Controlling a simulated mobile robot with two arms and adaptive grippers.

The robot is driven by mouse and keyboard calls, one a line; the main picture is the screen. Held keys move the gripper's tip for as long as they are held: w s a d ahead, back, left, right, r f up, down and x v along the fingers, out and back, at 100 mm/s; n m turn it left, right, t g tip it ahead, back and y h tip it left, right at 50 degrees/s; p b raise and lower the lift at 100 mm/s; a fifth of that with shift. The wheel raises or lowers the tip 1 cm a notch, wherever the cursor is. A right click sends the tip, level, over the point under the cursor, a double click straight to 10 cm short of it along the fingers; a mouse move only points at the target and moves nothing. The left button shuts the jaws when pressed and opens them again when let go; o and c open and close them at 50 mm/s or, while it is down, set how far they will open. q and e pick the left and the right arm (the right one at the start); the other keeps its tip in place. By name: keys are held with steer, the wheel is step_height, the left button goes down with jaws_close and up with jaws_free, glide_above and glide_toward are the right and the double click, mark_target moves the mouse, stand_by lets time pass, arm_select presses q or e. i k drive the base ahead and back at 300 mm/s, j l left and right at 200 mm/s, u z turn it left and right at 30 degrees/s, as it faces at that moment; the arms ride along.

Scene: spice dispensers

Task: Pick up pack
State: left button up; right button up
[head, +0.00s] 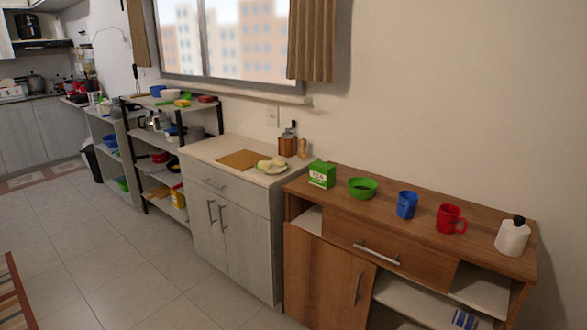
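A small green pack (321,174) with a white label stands upright on the left end of a brown wooden cabinet's top (424,208), near its edge. Its label looks like it names tea, but the print is small. A green bowl (362,188) stands just to its right. Neither of my grippers shows in the head view, so nothing is seen near the pack.
A blue mug (407,205), a red mug (449,219) and a white dispenser with a black top (512,237) stand further right on the cabinet. A grey cabinet (231,220) adjoins on the left, with a plate of food (271,168) and a board (239,159). The tiled floor (165,285) in front is clear.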

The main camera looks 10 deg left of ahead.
mark_target(322, 174)
steer(key=i+j, duration=0.4)
steer(key=i+j+z, duration=0.15)
steer(key=i+j, duration=0.25)
steer(key=j, duration=0.25)
